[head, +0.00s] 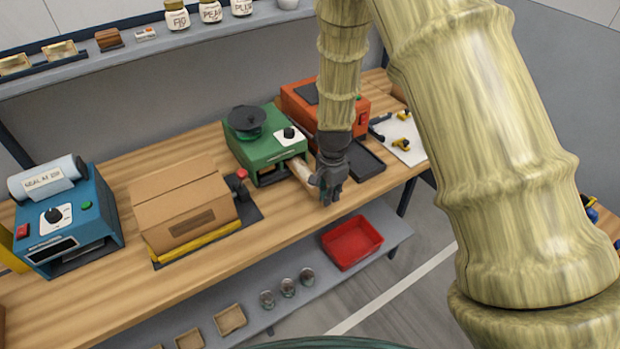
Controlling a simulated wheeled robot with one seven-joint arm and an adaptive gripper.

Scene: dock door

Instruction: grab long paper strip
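A pale tan strip (301,174), which looks like the long paper strip, comes out of the front of the green machine (262,152) and slopes down toward the bench's front edge. My gripper (329,196) is dark grey and points down at the right side of the strip's lower end. It overlaps that end in the picture. I cannot tell whether the fingers touch the strip or are closed on it. The arm comes down from above.
A blue machine with a roll (80,222), a cardboard box (182,205) and an orange machine (300,98) stand on the wooden bench (280,228). A dark tray (364,163) lies right of my gripper. A red bin (352,242) and jars sit on the lower shelf.

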